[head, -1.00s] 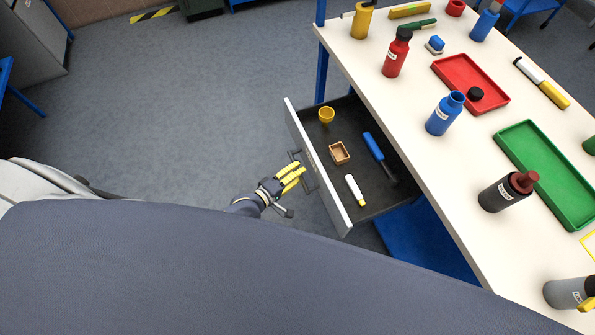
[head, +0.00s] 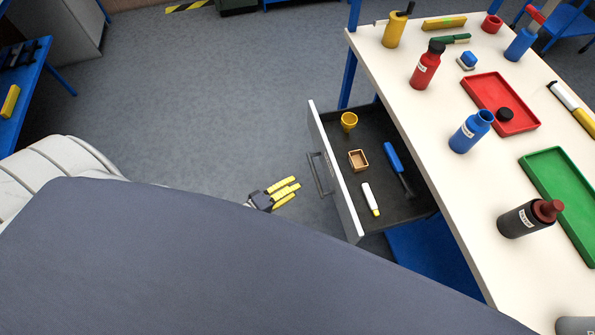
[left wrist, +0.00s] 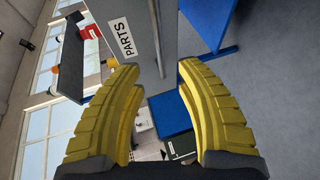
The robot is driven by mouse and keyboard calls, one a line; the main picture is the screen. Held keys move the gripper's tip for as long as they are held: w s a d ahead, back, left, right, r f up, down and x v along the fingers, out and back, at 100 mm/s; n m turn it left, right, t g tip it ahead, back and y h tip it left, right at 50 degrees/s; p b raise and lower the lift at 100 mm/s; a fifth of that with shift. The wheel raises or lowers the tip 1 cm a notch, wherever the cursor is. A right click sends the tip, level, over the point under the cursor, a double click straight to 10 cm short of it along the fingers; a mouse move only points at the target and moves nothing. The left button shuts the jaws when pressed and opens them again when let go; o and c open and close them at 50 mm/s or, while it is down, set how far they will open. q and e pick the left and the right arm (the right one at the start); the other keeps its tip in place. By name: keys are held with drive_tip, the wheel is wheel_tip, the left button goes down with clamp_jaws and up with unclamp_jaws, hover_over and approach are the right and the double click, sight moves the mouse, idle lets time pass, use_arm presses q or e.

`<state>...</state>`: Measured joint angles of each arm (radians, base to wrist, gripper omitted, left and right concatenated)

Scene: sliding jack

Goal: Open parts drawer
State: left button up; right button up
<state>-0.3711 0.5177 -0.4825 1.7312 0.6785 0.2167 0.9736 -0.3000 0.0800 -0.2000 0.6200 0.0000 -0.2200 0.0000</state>
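The parts drawer (head: 335,190) stands pulled out from the workbench, with its inside in view. It holds a yellow cup (head: 348,121), a small wooden box (head: 358,160), a blue-handled tool (head: 394,160) and a white-and-yellow marker (head: 370,198). Its grey handle (head: 319,174) is on the front face. My left gripper (head: 286,190) is left of the handle, apart from it, with yellow fingers spread and empty. In the left wrist view the open fingers (left wrist: 160,90) show with the drawer front's PARTS label (left wrist: 121,38) beyond them. My right gripper is out of view.
The white workbench top (head: 450,175) holds bottles, a red tray (head: 525,121) and a green tray (head: 575,215). A blue table (head: 30,90) stands at the far left. The floor (head: 210,110) left of the drawer is clear.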

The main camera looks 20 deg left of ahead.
use_arm(q)
drive_tip(key=shift+v, duration=0.8)
